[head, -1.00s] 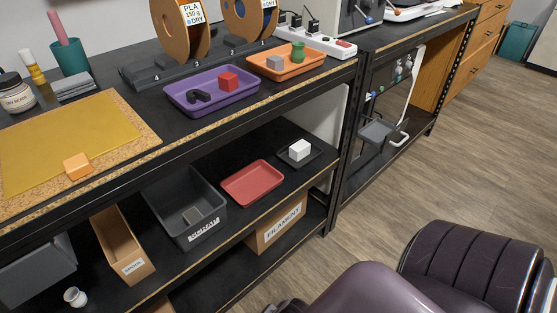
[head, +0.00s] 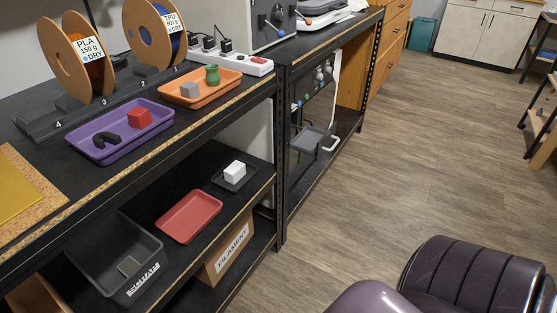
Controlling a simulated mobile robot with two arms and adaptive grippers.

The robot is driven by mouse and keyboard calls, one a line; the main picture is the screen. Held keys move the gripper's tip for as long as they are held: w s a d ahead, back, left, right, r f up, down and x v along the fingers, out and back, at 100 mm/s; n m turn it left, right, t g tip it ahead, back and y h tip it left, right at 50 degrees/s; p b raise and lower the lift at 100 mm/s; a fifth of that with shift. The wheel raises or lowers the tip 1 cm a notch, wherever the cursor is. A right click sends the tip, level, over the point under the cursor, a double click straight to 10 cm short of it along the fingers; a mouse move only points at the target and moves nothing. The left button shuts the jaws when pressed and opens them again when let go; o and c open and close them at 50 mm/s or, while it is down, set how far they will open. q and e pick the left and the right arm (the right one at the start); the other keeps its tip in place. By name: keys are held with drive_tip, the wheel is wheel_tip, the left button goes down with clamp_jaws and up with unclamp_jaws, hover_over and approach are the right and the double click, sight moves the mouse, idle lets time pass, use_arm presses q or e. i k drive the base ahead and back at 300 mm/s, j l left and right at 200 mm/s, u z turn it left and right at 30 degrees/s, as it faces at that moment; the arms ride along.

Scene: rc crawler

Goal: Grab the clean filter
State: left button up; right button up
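I cannot tell for sure which thing is the clean filter; no label reads so. A white block (head: 235,169) sits on a small black tray (head: 222,187) on the lower shelf. A grey square piece (head: 129,266) lies in a dark grey labelled bin (head: 88,255) on that shelf. On the worktop, a purple tray (head: 96,154) holds a red cube (head: 139,118) and a black curved part (head: 107,139). An orange tray (head: 204,99) holds a grey cube (head: 190,90) and a green piece (head: 212,75). Neither of my grippers is in view.
An empty red tray (head: 189,216) lies between bin and black tray. A filament box (head: 229,251) is below. Spools (head: 81,52) and a power strip (head: 232,62) stand at the worktop's back. Open wooden floor (head: 400,165) lies to the right, with cabinets (head: 490,35) beyond.

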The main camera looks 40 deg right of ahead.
sight(234, 173)
drive_tip(key=i+l+z, duration=0.15)
drive_tip(key=z, duration=0.8)
drive_tip(key=l+u, duration=0.15)
drive_tip(key=i+l, duration=0.05)
drive_tip(key=l, duration=0.05)
